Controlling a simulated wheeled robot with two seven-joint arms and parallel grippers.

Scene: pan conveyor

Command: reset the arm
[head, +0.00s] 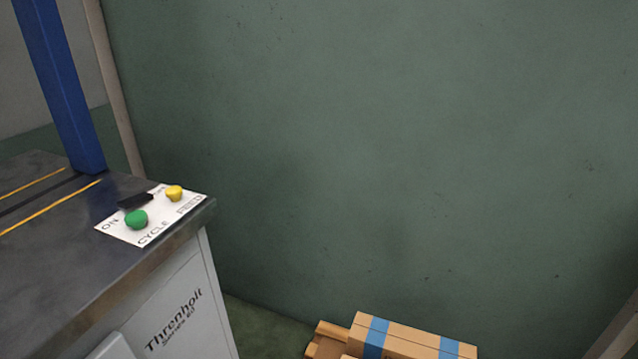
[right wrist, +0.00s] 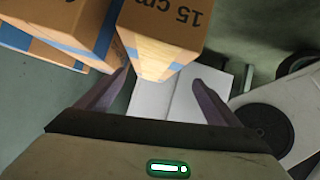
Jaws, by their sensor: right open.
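My right gripper (right wrist: 160,78) shows in the right wrist view with its two fingers spread wide. It is open, and nothing is clamped in it. Cardboard boxes with blue tape lie beyond its fingertips, and the corner of one box (right wrist: 165,45) marked "15 cm" shows between them. I cannot tell how far the tips are from that box. Neither gripper shows in the head view, and my left gripper is in no view.
At left in the head view stands a dark-topped counter (head: 80,265) with a control plate, a green button (head: 136,219) and a yellow button (head: 174,193). A blue post (head: 62,90) rises behind. Taped boxes (head: 410,340) lie low by the green wall (head: 380,140).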

